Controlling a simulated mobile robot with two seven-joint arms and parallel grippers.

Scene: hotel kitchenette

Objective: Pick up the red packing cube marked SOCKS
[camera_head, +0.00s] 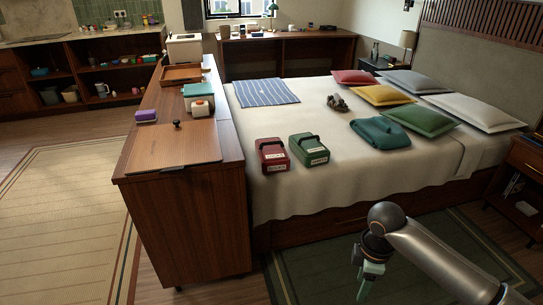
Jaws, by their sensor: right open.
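A red packing cube (272,151) with a dark handle on top sits on the near left corner of the bed. It has a white label on its front, too small to read surely. A green packing cube (309,149), also with a handle and label, sits just to its right. My right gripper (365,287) hangs over the floor in front of the bed, well apart from both cubes, pointing down. It is open and empty. My left gripper is not in view.
The bed (350,192) holds a striped cloth (265,92), several pillows and a folded teal garment (380,132). A wooden cabinet (190,235) stands along the bed's left side with boxes on top. A nightstand (520,180) is at right. The bed's front edge is clear.

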